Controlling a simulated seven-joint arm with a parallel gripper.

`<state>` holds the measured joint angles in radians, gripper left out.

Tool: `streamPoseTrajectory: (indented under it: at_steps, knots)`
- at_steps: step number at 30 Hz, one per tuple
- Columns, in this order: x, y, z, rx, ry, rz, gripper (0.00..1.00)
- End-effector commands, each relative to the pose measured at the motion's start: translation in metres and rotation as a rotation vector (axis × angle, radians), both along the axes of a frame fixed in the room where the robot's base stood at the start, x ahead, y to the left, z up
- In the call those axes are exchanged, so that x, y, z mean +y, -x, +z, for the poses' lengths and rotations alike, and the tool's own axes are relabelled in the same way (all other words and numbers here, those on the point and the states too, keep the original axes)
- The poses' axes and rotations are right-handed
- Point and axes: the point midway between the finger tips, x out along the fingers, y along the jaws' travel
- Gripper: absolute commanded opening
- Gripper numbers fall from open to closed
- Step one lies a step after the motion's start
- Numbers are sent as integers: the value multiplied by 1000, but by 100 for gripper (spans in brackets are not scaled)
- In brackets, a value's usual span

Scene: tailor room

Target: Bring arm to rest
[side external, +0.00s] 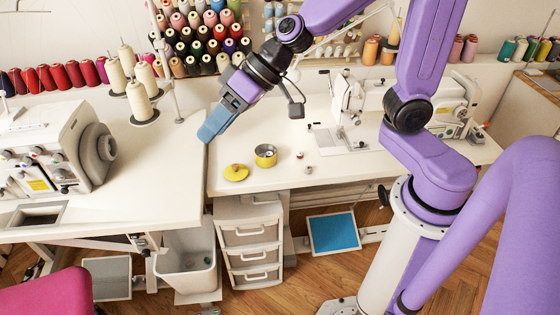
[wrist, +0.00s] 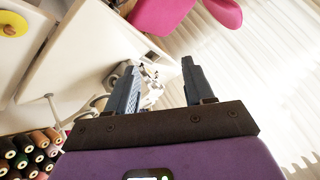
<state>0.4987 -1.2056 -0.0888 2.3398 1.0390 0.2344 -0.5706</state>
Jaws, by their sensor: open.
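My arm is purple, and my gripper (side external: 207,138) has blue-grey fingers. In the side external view it hangs in the air near the left end of the right white table (side external: 350,178), pointing down and to the left. In the wrist view my gripper (wrist: 157,80) shows its two fingers spread apart with nothing between them. It is apart from everything on the tables. The side external view shows the fingers nearly edge-on.
A yellow lid (side external: 236,173) and a yellow-banded pot (side external: 265,155) sit on the right table, with small spools beside them. A sewing machine (side external: 348,95) stands behind. Thread cones (side external: 139,98) and an overlocker (side external: 50,150) stand left. Spool racks line the wall.

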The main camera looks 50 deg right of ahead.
Motion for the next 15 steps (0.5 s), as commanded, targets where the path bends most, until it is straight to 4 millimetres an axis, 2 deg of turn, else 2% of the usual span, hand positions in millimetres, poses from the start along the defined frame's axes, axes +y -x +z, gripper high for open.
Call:
streamPoseTrajectory:
  at_steps: [1,5,9,12,15]
  knots:
    - [0,26,-4,22,28,93,53]
    - [-12,88,-17,83,137,308,53]
    - [-46,145,-33,138,307,498,53]
    - [-77,175,-43,157,450,601,53]
    - [-107,192,-49,159,584,666,53]
